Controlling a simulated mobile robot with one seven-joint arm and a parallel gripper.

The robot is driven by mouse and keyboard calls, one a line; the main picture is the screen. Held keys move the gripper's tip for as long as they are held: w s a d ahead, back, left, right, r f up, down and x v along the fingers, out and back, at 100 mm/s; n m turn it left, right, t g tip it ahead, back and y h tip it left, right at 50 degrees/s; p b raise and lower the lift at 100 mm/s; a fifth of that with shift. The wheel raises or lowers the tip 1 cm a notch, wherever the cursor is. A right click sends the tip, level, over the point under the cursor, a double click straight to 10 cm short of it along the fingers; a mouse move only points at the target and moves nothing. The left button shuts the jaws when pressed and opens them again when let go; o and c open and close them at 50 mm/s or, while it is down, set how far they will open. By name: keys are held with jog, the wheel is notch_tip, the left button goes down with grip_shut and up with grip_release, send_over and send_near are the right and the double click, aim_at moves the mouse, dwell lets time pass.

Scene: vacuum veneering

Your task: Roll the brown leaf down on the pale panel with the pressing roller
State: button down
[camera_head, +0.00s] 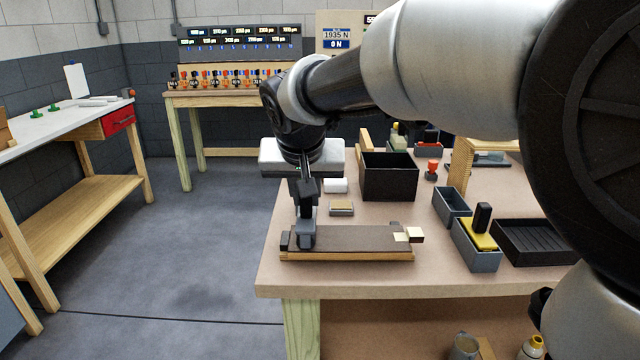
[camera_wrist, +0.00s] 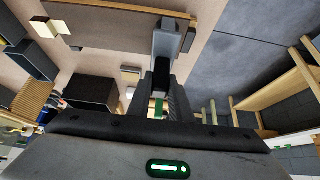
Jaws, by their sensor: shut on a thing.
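The brown leaf (camera_head: 355,238) lies flat over the pale panel (camera_head: 350,257), whose light edge shows along the front on the table. In the wrist view the leaf (camera_wrist: 100,20) is at the top. My gripper (camera_head: 306,196) points down over the left end of the leaf. It is shut on the grey pressing roller (camera_head: 306,236), which is upright at the leaf's left end. The roller also shows in the wrist view (camera_wrist: 168,38). Whether it touches the leaf is hard to tell. The leaf's surface under it is hidden.
A small pale block (camera_head: 407,236) sits at the panel's right end. Behind are a small yellow-topped block (camera_head: 342,208) and a black bin (camera_head: 388,176). To the right stand a grey bin with a yellow-based tool (camera_head: 478,246) and a black ribbed tray (camera_head: 535,242). The table's front strip is clear.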

jog(key=shift+a+f, duration=0.1)
jog(key=shift+a, duration=0.45)
jog(key=shift+s+d+f, duration=0.1)
jog(key=shift+d, duration=1.5)
jog(key=shift+d+r+p, duration=0.2)
jog(key=shift+d+p, duration=0.35)
jog(key=shift+d, duration=2.75)
jog(key=shift+d+p, duration=0.45)
jog(key=shift+d, duration=2.3)
jog(key=shift+d+f, duration=0.2)
jog(key=shift+d, duration=1.4)
